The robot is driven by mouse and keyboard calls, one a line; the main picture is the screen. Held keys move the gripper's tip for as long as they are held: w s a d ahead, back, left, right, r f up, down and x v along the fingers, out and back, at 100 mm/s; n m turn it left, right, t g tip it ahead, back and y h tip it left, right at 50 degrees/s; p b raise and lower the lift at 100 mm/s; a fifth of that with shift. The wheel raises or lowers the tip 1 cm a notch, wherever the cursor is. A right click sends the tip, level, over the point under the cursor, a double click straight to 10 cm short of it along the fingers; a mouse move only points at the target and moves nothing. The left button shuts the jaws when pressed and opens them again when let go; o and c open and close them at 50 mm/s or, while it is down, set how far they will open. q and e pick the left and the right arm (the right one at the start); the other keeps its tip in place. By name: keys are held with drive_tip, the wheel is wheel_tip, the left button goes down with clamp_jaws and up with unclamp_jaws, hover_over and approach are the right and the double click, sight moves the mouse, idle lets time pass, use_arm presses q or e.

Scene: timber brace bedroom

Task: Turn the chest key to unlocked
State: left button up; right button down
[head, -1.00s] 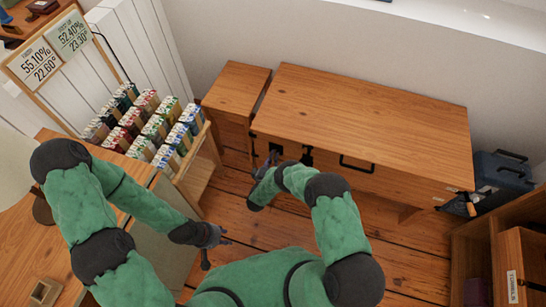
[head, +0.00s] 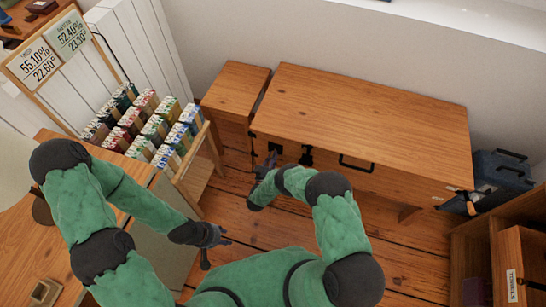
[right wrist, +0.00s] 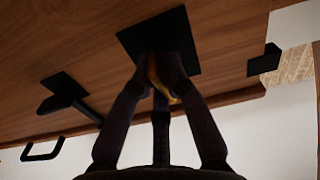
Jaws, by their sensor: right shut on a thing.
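The wooden chest (head: 370,115) stands against the wall in the head view, its lid closed. The right wrist view shows its front close up, with a dark square plate (right wrist: 183,38) on the wood. My right gripper (head: 270,161) is at the left part of the chest front. In the right wrist view its fingertips (right wrist: 163,75) are shut on a small yellow key (right wrist: 170,88) in front of the plate. The fingers hide most of the key, so its angle cannot be told. My left gripper (head: 214,246) is open and empty, low above the floor, away from the chest.
A black handle (head: 356,164) and a dark latch (head: 306,155) are on the chest front. A small wooden cabinet (head: 234,90) stands left of the chest. A rack of small boxes (head: 150,130) is at left, blue cases (head: 500,170) at right. Floor between is clear.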

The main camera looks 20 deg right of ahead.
drive_tip(key=shift+m, duration=1)
drive_tip(key=shift+f, duration=0.1)
drive_tip(key=shift+s, duration=0.1)
drive_tip(key=c, duration=1.3)
unclamp_jaws()
drive_tip(key=v, duration=1.2)
